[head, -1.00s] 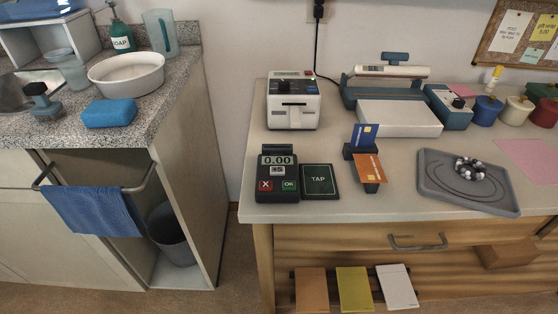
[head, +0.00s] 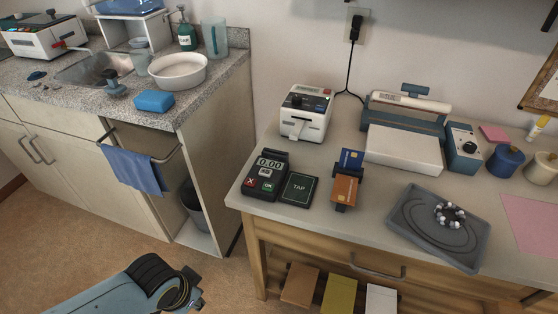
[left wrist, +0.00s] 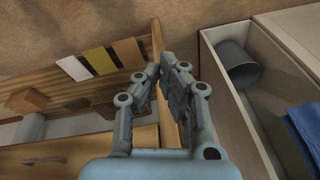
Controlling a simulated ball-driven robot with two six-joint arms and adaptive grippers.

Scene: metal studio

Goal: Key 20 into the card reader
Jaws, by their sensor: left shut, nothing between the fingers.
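The dark card reader (head: 266,172) stands at the front left of the worktop in the head view. Its display reads 0.00, with a small pale key below, a red X key and a green OK key at the front. A black TAP pad (head: 299,188) lies directly to its right. A blue card (head: 352,158) and an orange card (head: 345,190) stand in a dark holder to the right of the pad. My left gripper (left wrist: 166,72) is shut and empty in the left wrist view, over the worktop's lower front. My right gripper is in neither view.
A white machine (head: 304,115) stands behind the reader, and a white-topped press (head: 404,148) stands to the right. A grey tray (head: 465,231) holds a beaded ring. A gap separates the worktop from the sink cabinet, where a blue towel (head: 136,170) hangs.

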